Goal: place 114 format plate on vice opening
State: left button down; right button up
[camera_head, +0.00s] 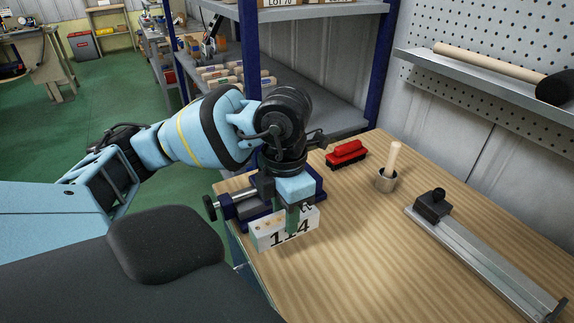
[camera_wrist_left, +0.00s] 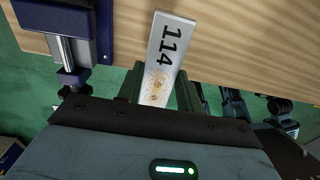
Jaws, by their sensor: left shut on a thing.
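The 114 format plate (camera_head: 262,238) is a flat white plate with black digits, rust-brown specks on its held end. My left gripper (camera_head: 292,218) is shut on it; in the left wrist view the plate (camera_wrist_left: 167,45) sticks out between the fingers (camera_wrist_left: 158,88). The blue vice (camera_head: 236,205) with its dark screw handle stands at the table's left edge, partly hidden behind my gripper and the plate. In the left wrist view the vice (camera_wrist_left: 104,28) is left of the plate, apart from it. Its opening is not clear to see. My right gripper is not in view.
A mallet (camera_head: 500,70) lies on the wall shelf. The table's middle front is clear.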

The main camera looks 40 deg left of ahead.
pick_arm(q)
jog(key=n, duration=0.2)
jog(key=a+n, duration=0.1)
jog(key=n, duration=0.2)
jog(key=shift+s+a+r+n, duration=0.15)
jog(key=shift+s+r+n, duration=0.15)
jog(key=shift+r, duration=0.1)
jog(key=n, duration=0.3)
jog(key=shift+s+a+r+b, duration=0.1)
jog(key=shift+a+r+b, duration=0.1)
jog(key=shift+a+b, duration=0.15)
jog(key=n, duration=0.3)
jog(key=a+r+n, duration=0.1)
jog(key=n, duration=0.2)
jog(key=s+n, duration=0.1)
jog(key=n, duration=0.2)
jog(key=shift+a+r+n+b, duration=0.25)
jog(key=shift+a+n+b, duration=0.05)
jog(key=shift+a+b, duration=0.1)
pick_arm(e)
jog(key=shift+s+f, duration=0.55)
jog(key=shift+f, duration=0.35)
